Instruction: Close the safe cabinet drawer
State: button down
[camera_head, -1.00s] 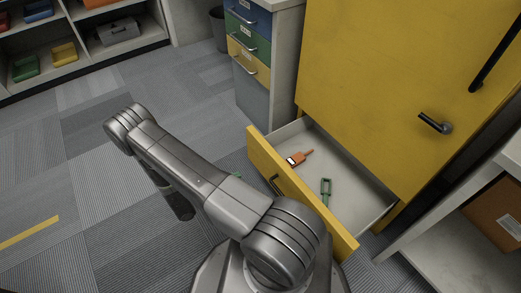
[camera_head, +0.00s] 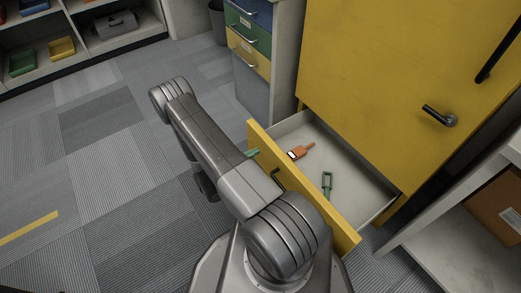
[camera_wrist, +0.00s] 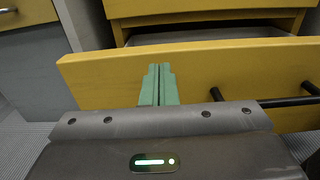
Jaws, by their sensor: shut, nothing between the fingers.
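The yellow safe cabinet (camera_head: 375,90) stands at the right in the head view. Its bottom drawer (camera_head: 362,199) is pulled open, with a yellow front (camera_head: 325,217) and a black bar handle. An orange radio-like device (camera_head: 299,152) and a green clip-shaped item (camera_head: 327,184) lie inside it. In the wrist view the drawer front (camera_wrist: 220,75) spans the picture, with the black handle (camera_wrist: 285,102) at the right. My gripper (camera_wrist: 158,70) has its green fingers shut and empty, before the drawer front and left of the handle. I cannot tell whether they touch it.
A drawer unit (camera_head: 246,65) with blue, green and yellow fronts stands left of the cabinet. A shelf (camera_head: 465,220) with a brown box (camera_head: 500,206) stands close on the right. The carpet floor at the left is clear.

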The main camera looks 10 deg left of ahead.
aim_at(267, 145)
jog(key=shift+b+x, duration=0.3)
jog(key=shift+x, duration=1.55)
jog(key=shift+w+d, duration=0.1)
jog(key=shift+d, duration=0.05)
jog(key=b+x, duration=0.5)
jog(key=x, duration=1.7)
jog(key=shift+w, duration=0.2)
jog(key=shift+d+f, duration=0.1)
